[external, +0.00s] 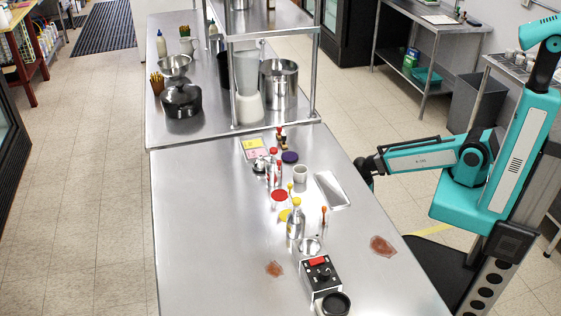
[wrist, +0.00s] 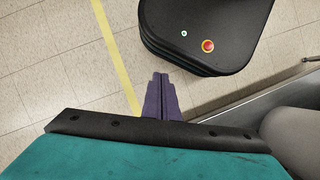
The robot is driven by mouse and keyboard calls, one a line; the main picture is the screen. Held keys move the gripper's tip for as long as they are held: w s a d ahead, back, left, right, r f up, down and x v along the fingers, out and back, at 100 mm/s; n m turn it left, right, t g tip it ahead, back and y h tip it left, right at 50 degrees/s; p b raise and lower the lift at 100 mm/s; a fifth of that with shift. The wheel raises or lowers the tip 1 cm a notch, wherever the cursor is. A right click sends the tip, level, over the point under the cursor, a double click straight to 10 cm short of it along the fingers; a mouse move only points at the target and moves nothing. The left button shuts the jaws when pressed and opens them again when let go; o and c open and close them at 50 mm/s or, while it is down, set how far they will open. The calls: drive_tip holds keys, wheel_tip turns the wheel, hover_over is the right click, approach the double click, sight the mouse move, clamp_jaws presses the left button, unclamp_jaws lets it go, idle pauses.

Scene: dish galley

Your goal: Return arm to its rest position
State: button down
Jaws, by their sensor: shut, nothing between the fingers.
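My teal arm (external: 422,156) is on the right in the external view, folded beside the steel table (external: 200,230). My gripper (wrist: 161,78) shows in the wrist view as two dark purple fingers pressed together, with nothing between them. It points down over the tiled floor, close to my black base with its red button. In the external view the dark wrist end is at the table's right edge, and the fingers are too small or hidden to make out there.
The table's right edge runs close to my wrist. On the table are a metal tray (external: 331,190), a white cup (external: 300,174), several bottles and a black-and-silver device (external: 320,277). A grey bin (external: 476,100) stands behind my arm. A yellow floor line (wrist: 117,58) crosses the tiles.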

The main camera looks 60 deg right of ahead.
drive_tip(key=s+a+f+m+g+p, duration=0.1)
drive_tip(key=s+a+f+m+p, duration=0.1)
drive_tip(key=s+a, duration=0.5)
drive_tip(key=s+m+p, duration=0.1)
drive_tip(key=s, duration=0.3)
drive_tip(key=shift+a+f+m+y+p, duration=0.2)
drive_tip(key=shift+a+m+y+p, duration=0.1)
drive_tip(key=shift+a+y, duration=0.1)
idle(0.5)
